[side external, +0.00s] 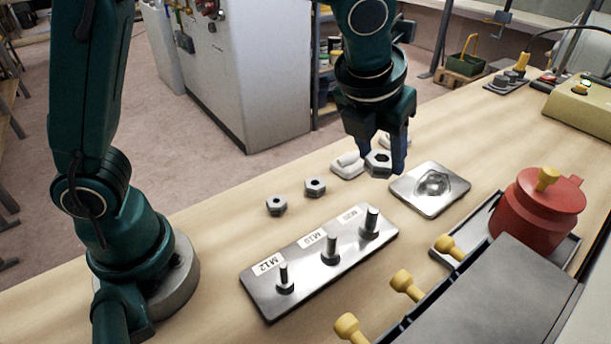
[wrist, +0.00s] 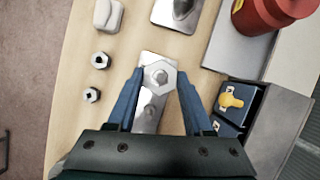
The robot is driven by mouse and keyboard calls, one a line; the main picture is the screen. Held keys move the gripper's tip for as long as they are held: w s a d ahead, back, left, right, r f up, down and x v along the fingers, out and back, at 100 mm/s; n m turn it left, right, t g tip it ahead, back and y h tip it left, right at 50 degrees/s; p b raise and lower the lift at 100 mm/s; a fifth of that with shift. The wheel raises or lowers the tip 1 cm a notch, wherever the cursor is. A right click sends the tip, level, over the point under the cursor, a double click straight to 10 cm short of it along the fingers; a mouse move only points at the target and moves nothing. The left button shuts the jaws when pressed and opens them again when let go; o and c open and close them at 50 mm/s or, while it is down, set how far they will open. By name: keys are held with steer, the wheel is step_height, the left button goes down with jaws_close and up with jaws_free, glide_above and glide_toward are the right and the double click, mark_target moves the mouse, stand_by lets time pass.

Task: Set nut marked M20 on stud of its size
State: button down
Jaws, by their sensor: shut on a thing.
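My gripper (side external: 384,160) is shut on a large grey hex nut (side external: 377,163) and holds it above the bench. In the wrist view the nut (wrist: 158,78) sits between the blue fingertips, over the stud plate. The steel stud plate (side external: 300,287) carries three upright studs with labels reading M12, M16 and M20. The M20 stud (side external: 371,222) is the thickest, at the far right end. The M16 stud (side external: 331,246) is in the middle and the M12 stud (side external: 284,276) at the near left. No marking is legible on the held nut.
Two smaller nuts (side external: 276,205) (side external: 315,187) lie behind the plate. A red pot (side external: 535,215) and yellow-handled items (side external: 405,284) stand at right.

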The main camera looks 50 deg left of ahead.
steer(key=shift+s+d+f, duration=0.15)
steer(key=shift+d+f, duration=0.2)
steer(key=shift+d, duration=0.05)
glide_above(374, 208)
steer(key=shift+s+d+f, duration=0.1)
steer(key=shift+s+f, duration=0.1)
steer(key=shift+f, duration=0.95)
steer(key=shift+s+f, duration=0.2)
steer(key=shift+f, duration=0.95)
steer(key=shift+f, duration=1.9)
steer(key=shift+c, duration=1.1)
jaws_free()
steer(key=shift+r, duration=3.5)
